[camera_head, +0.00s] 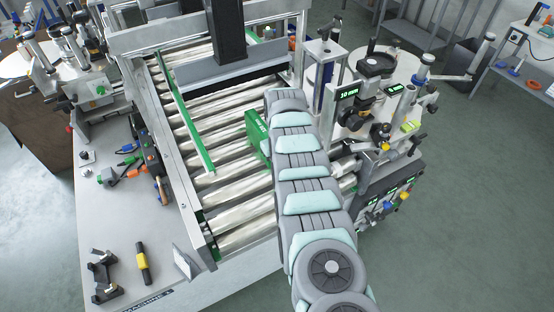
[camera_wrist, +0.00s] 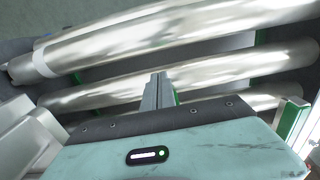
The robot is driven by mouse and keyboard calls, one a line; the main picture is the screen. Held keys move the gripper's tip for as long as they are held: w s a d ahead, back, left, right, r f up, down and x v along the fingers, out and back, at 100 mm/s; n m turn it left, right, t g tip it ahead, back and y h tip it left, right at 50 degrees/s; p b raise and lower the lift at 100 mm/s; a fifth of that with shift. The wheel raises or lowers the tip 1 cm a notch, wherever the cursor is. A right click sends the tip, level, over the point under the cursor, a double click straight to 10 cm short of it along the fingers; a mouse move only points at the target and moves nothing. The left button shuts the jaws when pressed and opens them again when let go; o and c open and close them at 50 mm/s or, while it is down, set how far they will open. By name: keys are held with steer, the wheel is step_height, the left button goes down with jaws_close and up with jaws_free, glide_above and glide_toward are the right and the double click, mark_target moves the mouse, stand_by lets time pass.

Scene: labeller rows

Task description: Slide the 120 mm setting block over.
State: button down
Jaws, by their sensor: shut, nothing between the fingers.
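A green block (camera_head: 257,136) with small white lettering stands on the conveyor rollers, left of my arm; the lettering is too small to read surely. Part of the block is hidden behind my arm. My gripper is hidden by the arm in the head view. In the wrist view my gripper (camera_wrist: 158,88) is shut and empty, with its fingers over the rollers. A green and white upright piece (camera_wrist: 292,120) shows at the right of the wrist view; I cannot tell whether it is the block.
A long green guide rail (camera_head: 183,112) runs above the rollers (camera_head: 225,190), left of the block. A dark column with a grey crossbar (camera_head: 232,68) spans the conveyor's far end. A labeller station with a display (camera_head: 347,91) stands right of my arm. Tools (camera_head: 143,262) lie on the left side table.

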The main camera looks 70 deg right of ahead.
steer(key=shift+s+a+r+p, duration=0.25)
steer(key=shift+s+a+p, duration=0.35)
steer(key=shift+p, duration=1.1)
steer(key=shift+s+a+r+p, duration=0.2)
steer(key=shift+s+a+p, duration=0.35)
steer(key=shift+p, duration=1.1)
step_height(320, 180, up, 9)
steer(key=shift+d, duration=0.2)
steer(key=shift+r, duration=0.1)
